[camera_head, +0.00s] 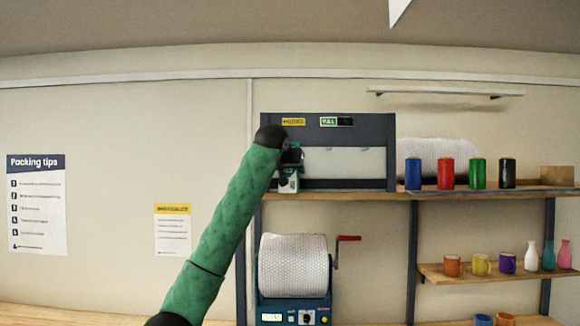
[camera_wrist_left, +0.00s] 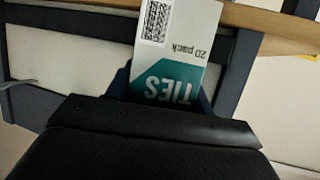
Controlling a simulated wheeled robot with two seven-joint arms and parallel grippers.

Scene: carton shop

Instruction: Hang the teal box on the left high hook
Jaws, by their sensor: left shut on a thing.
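The teal box (camera_head: 289,182) is a small white and teal pack. It hangs below my left gripper (camera_head: 291,163), which is shut on it in front of the left part of the dark-framed rack (camera_head: 388,150). In the left wrist view the box (camera_wrist_left: 178,50) fills the space beyond the gripper (camera_wrist_left: 160,92), its "TIES" and "20 pack" print upside down. Small marks that may be hooks show on the rack's pale panel, but the left high hook cannot be made out; my gripper covers that part. My right gripper is not in view.
The rack stands on a wooden shelf (camera_head: 425,194). Right of it are a bubble-wrap roll (camera_head: 430,153) and several coloured cans (camera_head: 446,173). Below is a machine with a roll (camera_head: 293,265) and red crank. Mugs (camera_head: 480,265) and vases sit on a lower shelf.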

